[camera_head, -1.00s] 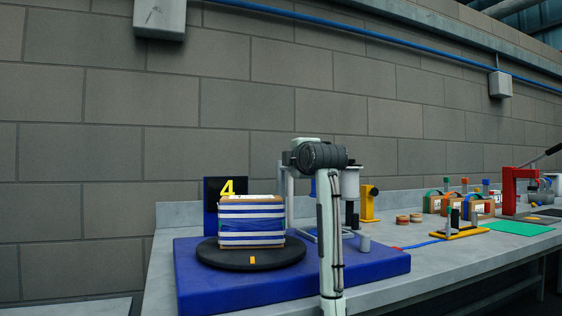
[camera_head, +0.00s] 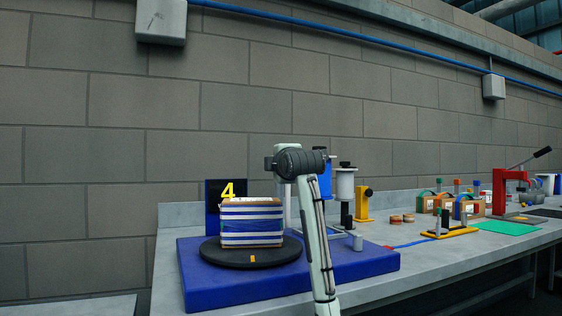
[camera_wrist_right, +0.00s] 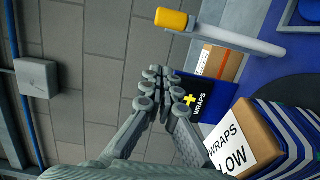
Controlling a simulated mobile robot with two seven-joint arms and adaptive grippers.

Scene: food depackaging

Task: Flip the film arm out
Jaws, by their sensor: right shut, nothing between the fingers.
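A grey bar with a yellow end (camera_wrist_right: 230,38), which looks like the film arm, crosses the top of the right wrist view. My right gripper (camera_wrist_right: 166,88) is shut and empty, below the yellow end and apart from it in the picture. In the head view my right arm link hides this gripper. A box with blue and white stripes (camera_head: 251,222) sits on a black turntable (camera_head: 250,252). The box also shows in the right wrist view (camera_wrist_right: 240,140) with a white label. A white roll on a dark post (camera_head: 345,186) stands behind the arm. My left gripper is out of view.
The turntable stands on a blue base (camera_head: 350,262) on a grey bench. To the right are a yellow stand (camera_head: 363,204), small cartons and a red press (camera_head: 506,182). A brick wall is behind.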

